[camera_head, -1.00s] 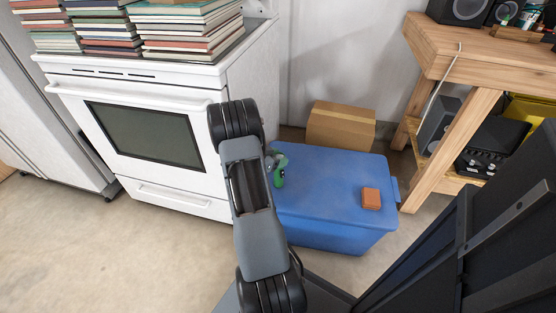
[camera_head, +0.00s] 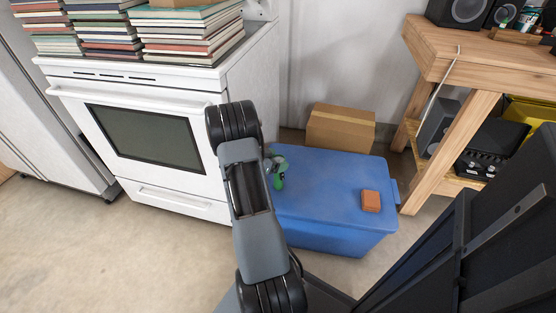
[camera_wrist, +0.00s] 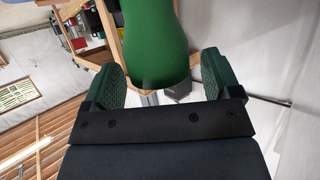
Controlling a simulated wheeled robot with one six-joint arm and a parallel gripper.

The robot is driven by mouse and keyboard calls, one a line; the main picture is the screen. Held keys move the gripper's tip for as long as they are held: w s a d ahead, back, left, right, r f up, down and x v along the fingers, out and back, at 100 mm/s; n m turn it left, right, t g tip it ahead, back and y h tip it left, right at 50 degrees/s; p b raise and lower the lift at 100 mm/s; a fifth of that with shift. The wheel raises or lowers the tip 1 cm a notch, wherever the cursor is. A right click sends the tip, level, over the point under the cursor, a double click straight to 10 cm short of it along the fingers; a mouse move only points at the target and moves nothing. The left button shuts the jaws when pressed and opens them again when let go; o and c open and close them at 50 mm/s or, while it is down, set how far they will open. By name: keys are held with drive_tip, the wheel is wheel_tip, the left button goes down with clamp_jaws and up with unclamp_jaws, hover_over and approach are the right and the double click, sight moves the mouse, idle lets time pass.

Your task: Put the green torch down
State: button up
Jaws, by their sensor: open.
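The green torch (camera_wrist: 153,40) is a smooth, rounded green body in the wrist view. It lies between the two fingers of my gripper (camera_wrist: 162,70), which stand apart with a gap on each side of it. In the head view, a small part of the torch (camera_head: 279,182) shows beside my arm, over the left part of the blue bin lid (camera_head: 325,195). My arm hides most of my gripper there. I cannot tell whether the torch touches the lid.
An orange-brown block (camera_head: 371,201) sits on the lid's right side. A cardboard box (camera_head: 340,128) is behind the bin. A white stove (camera_head: 145,195) with stacked books (camera_head: 190,35) stands left, a wooden workbench (camera_head: 440,165) right. The lid's middle is clear.

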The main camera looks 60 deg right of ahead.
drive_tip(key=p+v, duration=0.3)
drive_tip(key=v, duration=0.8)
drive_tip(key=shift+r, duration=0.2)
